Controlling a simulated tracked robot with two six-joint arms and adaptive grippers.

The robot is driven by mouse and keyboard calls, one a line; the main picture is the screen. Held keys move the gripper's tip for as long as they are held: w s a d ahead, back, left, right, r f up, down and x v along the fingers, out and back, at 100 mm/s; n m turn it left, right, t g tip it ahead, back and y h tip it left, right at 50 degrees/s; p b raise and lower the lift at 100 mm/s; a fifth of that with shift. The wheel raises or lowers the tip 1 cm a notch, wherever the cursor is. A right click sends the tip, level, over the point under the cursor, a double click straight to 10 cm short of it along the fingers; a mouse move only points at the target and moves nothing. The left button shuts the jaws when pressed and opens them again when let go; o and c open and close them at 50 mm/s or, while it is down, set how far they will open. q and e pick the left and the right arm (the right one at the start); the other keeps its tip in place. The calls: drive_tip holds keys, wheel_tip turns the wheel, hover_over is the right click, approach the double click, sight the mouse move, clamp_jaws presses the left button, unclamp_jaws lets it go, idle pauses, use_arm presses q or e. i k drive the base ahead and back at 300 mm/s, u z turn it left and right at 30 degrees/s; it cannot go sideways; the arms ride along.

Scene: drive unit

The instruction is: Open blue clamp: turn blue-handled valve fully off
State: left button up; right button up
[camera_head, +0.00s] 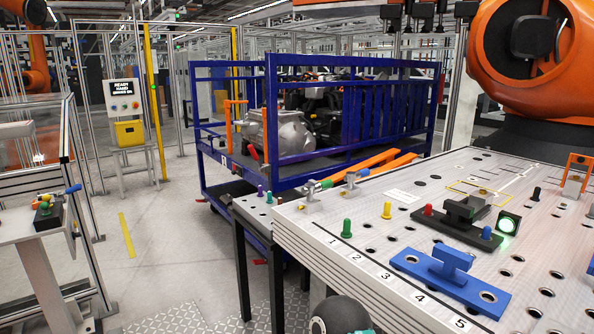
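A blue clamp or fixture (450,276) lies on the near part of the table, a flat plate with a raised block on top. Whether its block is clamped or loose cannot be told.
The perforated worktable (400,240) carries numbered positions, coloured pegs and a black fixture (458,231) beside a green-lit lamp (508,224). A blue cart (330,170) holding a drive unit stands behind. A large orange robot (500,60) is at right.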

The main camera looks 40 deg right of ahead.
sight(350, 177)
drive_tip(key=u, duration=0.3)
drive_tip(key=i, duration=1.45)
drive_tip(key=z, duration=4.5)
drive_tip(key=k, duration=0.15)
drive_tip(key=u, duration=2.45)
drive_tip(key=k, duration=0.85)
drive_tip(key=z, duration=0.2)
drive_tip(key=i, duration=0.65)
drive_tip(key=z, duration=0.05)
